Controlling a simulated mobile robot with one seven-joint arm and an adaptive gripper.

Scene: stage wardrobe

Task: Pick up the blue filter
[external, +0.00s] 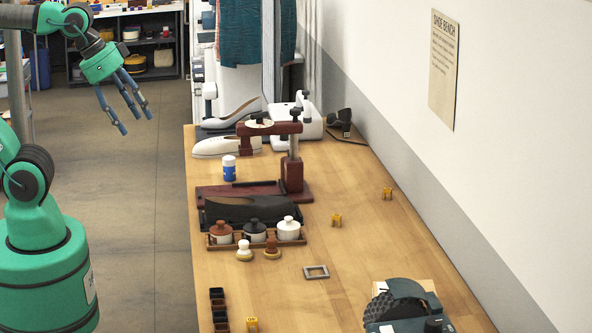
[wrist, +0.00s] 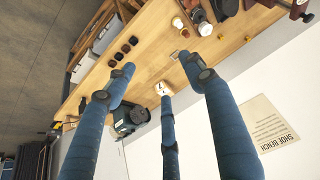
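I cannot make out a thing that is surely a blue filter in either view. The closest in colour is a small white container with a blue band (external: 229,172), upright on the bench beside the dark red press. My gripper (external: 124,115) has long blue fingers and hangs over the floor to the left of the bench, well apart from everything on it. Its fingers are spread and hold nothing. In the wrist view the fingers (wrist: 158,76) reach up from the lower edge, open, with the bench beyond them.
The wooden bench (external: 350,245) runs along the wall. It holds a dark red press (external: 292,175), a rack of lidded jars (external: 256,232), a grey metal frame (external: 316,271), small yellow pieces (external: 336,219), dark cups (external: 218,312) and a dark green machine (external: 405,305). Bare wood lies centre right.

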